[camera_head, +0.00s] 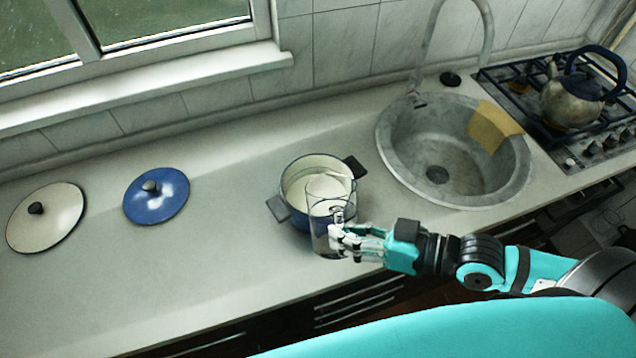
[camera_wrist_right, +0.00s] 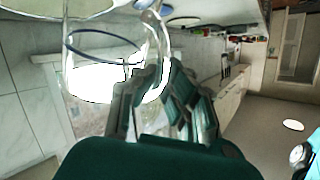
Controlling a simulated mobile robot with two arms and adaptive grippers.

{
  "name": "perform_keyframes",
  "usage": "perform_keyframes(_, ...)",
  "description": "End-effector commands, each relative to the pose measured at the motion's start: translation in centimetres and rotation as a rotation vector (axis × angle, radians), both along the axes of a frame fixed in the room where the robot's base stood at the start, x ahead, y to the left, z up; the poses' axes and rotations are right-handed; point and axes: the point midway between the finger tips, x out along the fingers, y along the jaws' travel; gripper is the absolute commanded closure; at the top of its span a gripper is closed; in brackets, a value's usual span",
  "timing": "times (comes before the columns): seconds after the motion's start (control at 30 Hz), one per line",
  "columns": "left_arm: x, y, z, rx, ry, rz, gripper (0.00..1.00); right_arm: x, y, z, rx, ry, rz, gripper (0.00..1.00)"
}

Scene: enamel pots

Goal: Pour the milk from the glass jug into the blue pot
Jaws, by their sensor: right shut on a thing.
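The blue pot (camera_head: 289,213) stands on the counter left of the sink, open, with a cream inside and two dark handles. The clear glass jug (camera_head: 321,238) overlaps the pot's near side in the head view; its exact tilt is hard to tell. My right gripper (camera_head: 345,240) is shut on the jug's handle side. In the right wrist view, the jug (camera_wrist_right: 155,45) is in front of the gripper (camera_wrist_right: 150,95), with white milk (camera_wrist_right: 103,82) showing in it. A blue rim shows through the glass. My left gripper is not in view.
A blue lid (camera_head: 170,205) and a cream lid (camera_head: 60,215) lie on the counter (camera_head: 200,270) at left. The sink (camera_head: 400,165) with its tap (camera_head: 428,50) is right of the pot. A kettle (camera_head: 570,105) stands on the stove. The counter's front left is clear.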

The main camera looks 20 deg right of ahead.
Motion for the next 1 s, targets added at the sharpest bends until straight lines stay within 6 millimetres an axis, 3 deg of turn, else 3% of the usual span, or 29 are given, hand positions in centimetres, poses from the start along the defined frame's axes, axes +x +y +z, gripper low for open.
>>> perform_keyframes(0.7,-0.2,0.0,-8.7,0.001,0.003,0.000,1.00,-3.7,0.4,-9.8,-0.051,-0.407,0.002,1.00)
perform_keyframes(1.0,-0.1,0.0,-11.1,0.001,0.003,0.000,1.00,-4.2,0.5,-12.1,-0.063,-0.498,0.003,1.00)
